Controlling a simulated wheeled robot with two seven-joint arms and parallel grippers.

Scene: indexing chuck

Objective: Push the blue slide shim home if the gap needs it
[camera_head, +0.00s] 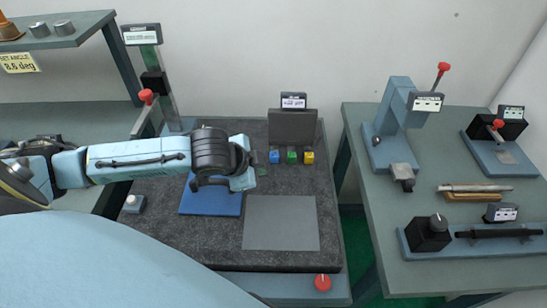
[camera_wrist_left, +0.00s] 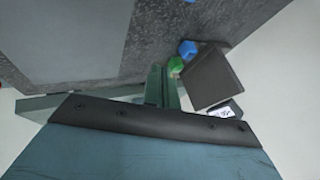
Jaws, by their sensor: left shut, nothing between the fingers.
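The blue slide shim (camera_head: 274,156) is a small blue block at the left of a row of three in front of a dark upright block (camera_head: 293,127) with a display. It also shows in the wrist view (camera_wrist_left: 187,49). The green shim (camera_head: 292,156) is in the middle and the yellow shim (camera_head: 308,157) at the right. My left gripper (camera_head: 262,171) is shut and empty, just left of and in front of the row. In the wrist view its fingertips (camera_wrist_left: 163,70) appear close to the green shim (camera_wrist_left: 175,65); I cannot tell whether they touch. The gap is not readable.
A blue mat (camera_head: 215,203) and a grey plate (camera_head: 281,223) lie on the dark slab. A red knob (camera_head: 323,282) is at the front edge. A post with a red ball (camera_head: 146,97) stands behind my arm. The right bench (camera_head: 390,268) carries a press and gauges.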

